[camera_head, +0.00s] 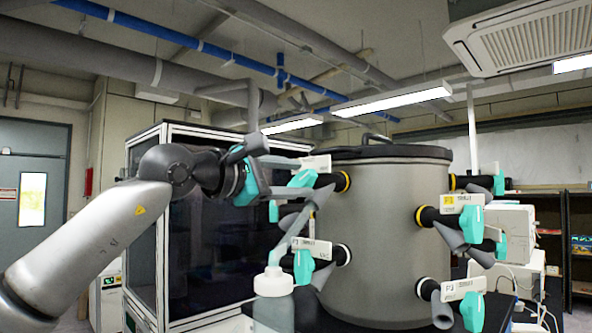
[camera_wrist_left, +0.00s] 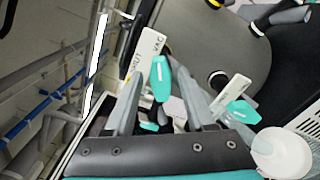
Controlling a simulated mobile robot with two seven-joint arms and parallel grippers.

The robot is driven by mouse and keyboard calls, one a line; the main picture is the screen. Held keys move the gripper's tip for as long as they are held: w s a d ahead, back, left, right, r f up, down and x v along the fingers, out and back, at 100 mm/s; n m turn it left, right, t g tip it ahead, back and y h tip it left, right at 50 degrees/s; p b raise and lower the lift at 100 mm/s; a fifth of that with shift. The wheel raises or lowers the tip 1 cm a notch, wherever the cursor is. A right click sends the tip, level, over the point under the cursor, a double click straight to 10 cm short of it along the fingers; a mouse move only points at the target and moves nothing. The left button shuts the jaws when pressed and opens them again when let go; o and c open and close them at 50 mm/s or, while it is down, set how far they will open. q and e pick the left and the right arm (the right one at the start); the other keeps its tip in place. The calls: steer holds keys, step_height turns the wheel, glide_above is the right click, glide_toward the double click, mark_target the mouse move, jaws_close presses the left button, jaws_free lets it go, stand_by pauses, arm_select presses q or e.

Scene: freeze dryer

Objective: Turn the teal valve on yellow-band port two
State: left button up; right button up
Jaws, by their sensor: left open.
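The grey drum (camera_head: 385,240) carries several side ports with teal valve handles and labels. The upper-left port has a yellow band (camera_head: 345,182), and its teal valve (camera_head: 303,178) also shows in the left wrist view (camera_wrist_left: 160,80). The front-right port has a yellow band (camera_head: 419,215), a partly yellow label (camera_head: 458,202) and a teal valve (camera_head: 471,224). The label numbers are hard to read. My right gripper is out of view.
Below the gripper is a lower-left port with a teal valve (camera_head: 303,266), and a white-capped bottle (camera_head: 273,283) stands close by. A lower-right valve (camera_head: 472,310) is at the front. A dark glass cabinet (camera_head: 205,240) stands behind my left arm.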

arm_select(q)
steer(key=shift+w+d, duration=0.2)
jaws_close()
stand_by(0.4)
